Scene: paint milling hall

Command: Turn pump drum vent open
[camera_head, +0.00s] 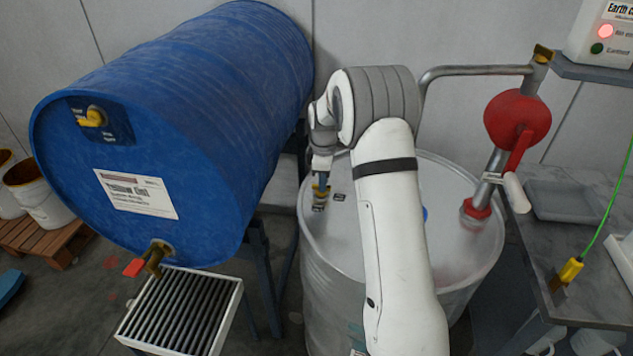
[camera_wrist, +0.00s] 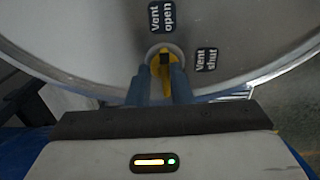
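The pump drum (camera_head: 325,262) is a pale metal drum with a flat lid, right of the blue drum. Its vent is a small fitting with a yellow lever (camera_wrist: 166,59) near the lid's rim. In the wrist view a "Vent open" label (camera_wrist: 161,17) lies above the vent and a "Vent shut" label (camera_wrist: 206,61) to its right. My gripper (camera_wrist: 160,80) reaches down to the vent; it also shows in the head view (camera_head: 320,186). Its two blue fingers stand close on either side of the yellow lever, with little or no gap visible. The fingers partly hide the lever.
A blue drum (camera_head: 190,120) lies on a stand at left, with a yellow valve and a red-handled tap above a grated tray (camera_head: 180,312). A pump with a red body (camera_head: 517,118) and pipe rises from the lid's right side. A bench (camera_head: 590,292) stands at right.

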